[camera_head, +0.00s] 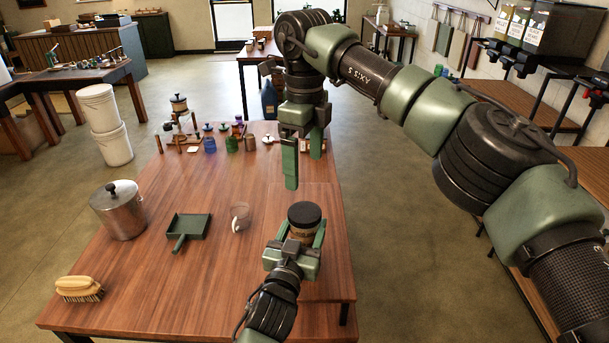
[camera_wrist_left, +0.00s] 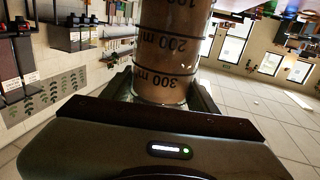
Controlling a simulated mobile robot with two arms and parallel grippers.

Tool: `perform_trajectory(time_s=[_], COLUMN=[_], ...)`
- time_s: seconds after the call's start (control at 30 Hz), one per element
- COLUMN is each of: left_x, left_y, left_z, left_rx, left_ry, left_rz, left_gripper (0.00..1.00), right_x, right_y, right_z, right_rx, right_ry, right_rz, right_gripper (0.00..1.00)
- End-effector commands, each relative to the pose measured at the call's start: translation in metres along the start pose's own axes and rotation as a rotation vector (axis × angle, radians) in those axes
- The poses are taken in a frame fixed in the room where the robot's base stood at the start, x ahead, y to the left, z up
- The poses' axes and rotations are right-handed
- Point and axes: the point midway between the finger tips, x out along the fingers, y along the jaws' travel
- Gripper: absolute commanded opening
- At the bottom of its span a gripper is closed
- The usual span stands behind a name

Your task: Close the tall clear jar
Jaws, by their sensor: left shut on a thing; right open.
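The tall clear jar (camera_head: 303,232) stands at the right side of the wooden table, with brown contents and a thick, dark round top (camera_head: 305,212) that looks like a lid. Whether the lid is tight cannot be told. In the left wrist view the jar (camera_wrist_left: 168,50) shows black volume markings and brown contents. My left gripper (camera_head: 301,236) is shut around the jar's body from the near side. My right gripper (camera_head: 303,166) is open and empty, pointing down above and beyond the jar, apart from it.
On the wooden table (camera_head: 165,265) are a clear mug (camera_head: 240,217), a green dustpan (camera_head: 189,227), a metal pot (camera_head: 119,212) and a brush (camera_head: 79,288). Several small jars and bottles (camera_head: 209,142) stand at the far end. White buckets (camera_head: 104,126) are stacked on the floor at left.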

Motion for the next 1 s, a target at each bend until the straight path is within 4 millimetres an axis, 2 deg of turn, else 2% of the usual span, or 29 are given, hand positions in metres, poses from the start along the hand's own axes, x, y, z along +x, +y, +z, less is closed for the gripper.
perform_trajectory(time_s=[0.3,0.33,0.4,0.77,0.87,1.0], left_x=[0.0,0.0,0.0,-0.003,-0.013,-0.038], left_y=[0.0,0.0,0.0,0.0,0.0,0.0], left_z=[0.0,0.0,0.0,0.001,0.002,0.004], left_rx=[-0.001,-0.001,-0.001,0.0,0.0,-0.001], left_ry=[0.0,0.0,0.0,-0.001,0.0,-0.001], left_rz=[0.0,0.0,0.0,0.0,0.0,0.0], left_gripper=[0.0,0.68,0.85,0.85,0.85,0.85], right_x=[-0.003,-0.003,-0.003,-0.001,0.002,0.008], right_y=[0.0,0.0,0.0,0.0,0.0,0.0], right_z=[0.0,0.0,0.0,0.0,0.0,0.0], right_rx=[0.0,0.0,0.0,0.0,0.0,0.0], right_ry=[0.0,0.0,0.0,0.0,0.0,0.0], right_rz=[0.0,0.0,0.0,0.0,0.0,0.0], right_gripper=[0.91,0.91,0.91,0.91,0.91,0.91])
